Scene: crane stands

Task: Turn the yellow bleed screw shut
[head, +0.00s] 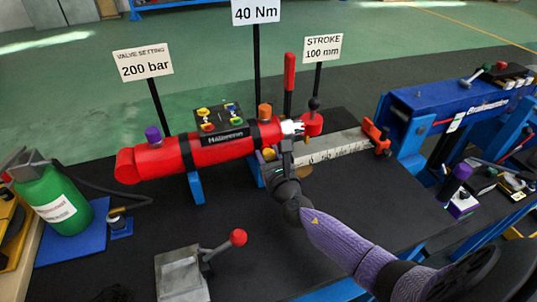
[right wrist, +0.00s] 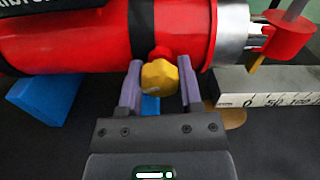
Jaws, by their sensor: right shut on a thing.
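The yellow bleed screw (right wrist: 159,77) sticks out from the lower side of the red cylinder (right wrist: 110,38), near its rod end. In the right wrist view my right gripper (right wrist: 160,83) has one purple finger on each side of the screw and is shut on it. In the head view the right gripper (head: 272,162) is at the front of the red cylinder (head: 165,157), and a small yellow part of the screw (head: 268,153) shows beside it. My left gripper is not in view.
A red-tipped lever (head: 238,238) on a grey block stands in front of the cylinder. A green bottle (head: 55,200) stands at left. A ruler (head: 340,144) lies past the rod end. Blue supports (head: 195,188) hold the cylinder. The dark table front is mostly clear.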

